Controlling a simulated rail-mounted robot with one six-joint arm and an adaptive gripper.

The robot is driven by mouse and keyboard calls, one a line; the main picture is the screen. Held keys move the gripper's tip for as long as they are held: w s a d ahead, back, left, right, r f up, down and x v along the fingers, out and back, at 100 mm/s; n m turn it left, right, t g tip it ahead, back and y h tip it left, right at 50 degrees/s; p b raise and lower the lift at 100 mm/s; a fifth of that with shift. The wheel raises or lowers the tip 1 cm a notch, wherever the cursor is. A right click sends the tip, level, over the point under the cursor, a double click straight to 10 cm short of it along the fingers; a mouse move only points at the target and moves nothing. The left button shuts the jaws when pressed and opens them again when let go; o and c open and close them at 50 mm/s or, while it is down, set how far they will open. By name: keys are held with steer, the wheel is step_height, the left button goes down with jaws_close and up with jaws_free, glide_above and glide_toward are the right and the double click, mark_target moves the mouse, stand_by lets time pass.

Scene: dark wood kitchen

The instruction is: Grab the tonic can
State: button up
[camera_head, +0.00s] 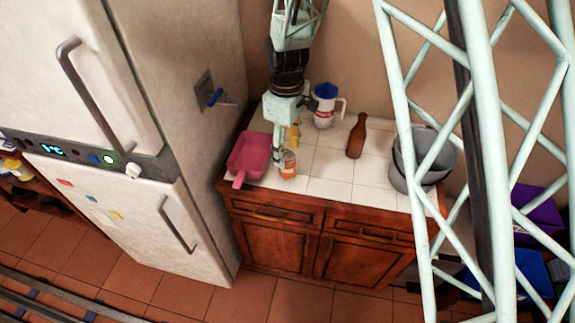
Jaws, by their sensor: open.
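A small can with an orange and white label (287,163), which looks like the tonic can, stands upright on the white tiled counter (325,187) near its front edge. My gripper (280,148) points down from above, beside the can's upper left side. It is open and holds nothing that I can see. Its fingers overlap the can's edge in this view, and I cannot tell whether they touch it or are around it.
A pink pan (249,154) lies close left of the can. A yellow item (295,133) is just behind. A fridge (150,130) stands left.

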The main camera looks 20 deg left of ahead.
steer(key=shift+f, duration=0.1)
steer(key=shift+f, duration=2.5)
steer(key=c, duration=0.7)
